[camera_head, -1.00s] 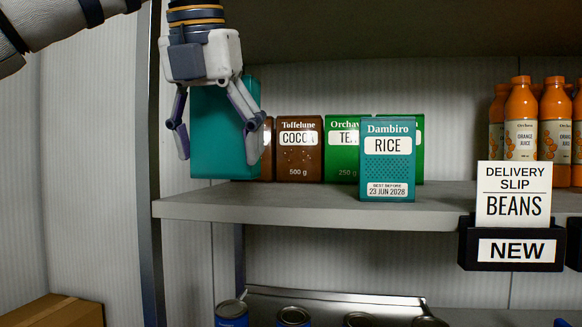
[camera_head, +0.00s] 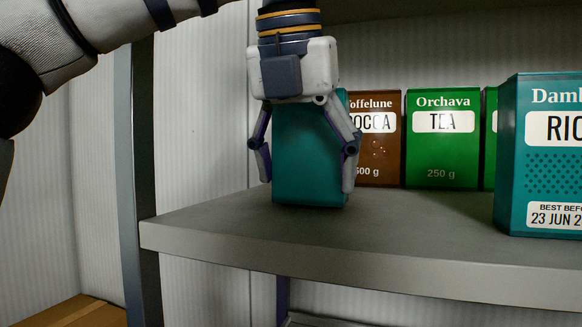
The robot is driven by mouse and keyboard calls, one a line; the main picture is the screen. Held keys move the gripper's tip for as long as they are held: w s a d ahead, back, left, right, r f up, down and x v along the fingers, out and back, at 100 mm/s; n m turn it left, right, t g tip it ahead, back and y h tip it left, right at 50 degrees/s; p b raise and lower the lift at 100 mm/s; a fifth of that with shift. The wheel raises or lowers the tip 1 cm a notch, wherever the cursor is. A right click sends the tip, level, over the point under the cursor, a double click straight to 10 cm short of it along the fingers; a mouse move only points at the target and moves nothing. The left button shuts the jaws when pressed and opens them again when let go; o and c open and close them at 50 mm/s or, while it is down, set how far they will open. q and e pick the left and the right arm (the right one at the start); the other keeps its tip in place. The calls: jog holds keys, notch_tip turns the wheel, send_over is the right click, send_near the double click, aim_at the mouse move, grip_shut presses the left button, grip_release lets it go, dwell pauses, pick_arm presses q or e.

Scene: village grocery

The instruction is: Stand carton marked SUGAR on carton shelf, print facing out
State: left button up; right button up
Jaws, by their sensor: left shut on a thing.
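My left gripper (camera_head: 305,184) reaches down from above, its fingers shut on the two sides of a teal carton (camera_head: 306,150). The carton is upright at the left end of the carton shelf (camera_head: 220,225). Its bottom is at or just above the board; I cannot tell if it touches. The face towards me is plain teal with no print, so the word SUGAR is not seen. The gripper hides the carton's top. My right gripper is not in view.
A brown cocoa carton (camera_head: 378,145) and a green tea carton (camera_head: 442,150) stand behind to the right. A teal rice carton (camera_head: 540,190) stands nearer the front at right. A dark shelf post (camera_head: 140,180) is at left. A cardboard box (camera_head: 85,312) lies low left.

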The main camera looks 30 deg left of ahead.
pick_arm(q)
jog(key=shift+s+a+f, duration=0.15)
jog(key=shift+s+a, duration=0.05)
jog(key=shift+a, duration=0.05)
jog(key=shift+w+d, duration=0.1)
jog(key=shift+d, duration=0.5)
jog(key=shift+a+f, duration=0.1)
jog(key=o, duration=1.5)
jog(key=shift+o, duration=0.2)
jog(key=v, duration=0.7)
jog(key=shift+r, duration=0.35)
jog(key=shift+o, duration=0.4)
